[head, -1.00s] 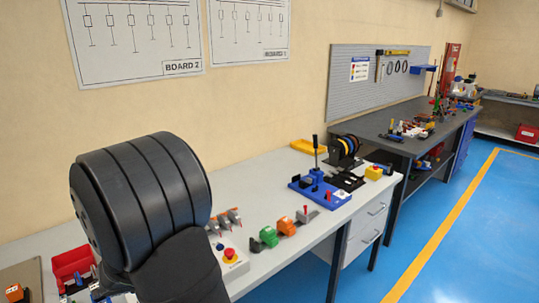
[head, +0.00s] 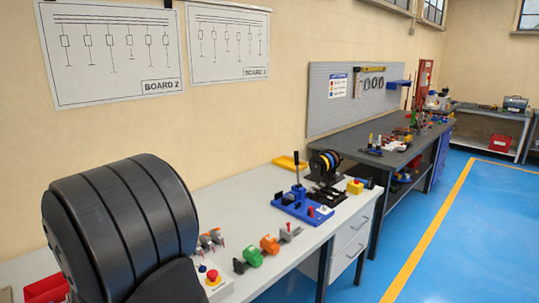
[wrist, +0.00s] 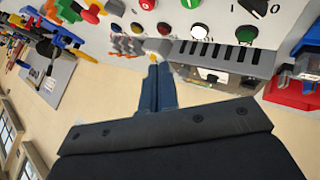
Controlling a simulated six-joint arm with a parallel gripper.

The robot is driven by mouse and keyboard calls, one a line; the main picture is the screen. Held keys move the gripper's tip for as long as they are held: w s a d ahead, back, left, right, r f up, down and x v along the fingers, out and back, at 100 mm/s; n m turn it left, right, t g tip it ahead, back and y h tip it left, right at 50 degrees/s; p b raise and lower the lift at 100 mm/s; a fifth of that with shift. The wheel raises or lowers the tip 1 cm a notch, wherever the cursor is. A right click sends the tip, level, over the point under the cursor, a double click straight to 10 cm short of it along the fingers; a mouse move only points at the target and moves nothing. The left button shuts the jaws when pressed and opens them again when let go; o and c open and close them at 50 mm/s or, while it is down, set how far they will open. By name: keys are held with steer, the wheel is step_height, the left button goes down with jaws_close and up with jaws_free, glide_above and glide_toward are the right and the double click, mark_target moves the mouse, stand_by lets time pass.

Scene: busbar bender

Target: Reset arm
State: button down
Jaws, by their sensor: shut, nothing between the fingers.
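My gripper (wrist: 157,85) shows in the wrist view with its two dark blue fingers pressed together and nothing between them. The fingers point toward a light panel with round buttons (wrist: 199,32); I cannot tell how far off it is. In the head view a thick black ribbed part of my arm fills the lower left, and my gripper is out of sight there. A blue bender with an upright lever (head: 303,207) stands on the light workbench (head: 262,203), to the right of my arm.
A red emergency button box (head: 213,280), a green block (head: 249,259) and an orange block (head: 269,245) sit near the bench's front edge. A cable spool (head: 324,166) and yellow tray (head: 289,163) stand behind the bender. Red bins (wrist: 292,91) show at right in the wrist view.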

step_height(320, 180, down, 3)
steer(key=shift+f, duration=0.15)
steer(key=shift+a+r, duration=0.1)
steer(key=shift+r, duration=0.2)
steer(key=shift+f, duration=0.5)
step_height(320, 180, up, 17)
steer(key=w+m+g, duration=0.1)
steer(key=m+g, duration=0.8)
steer(key=m, duration=0.8)
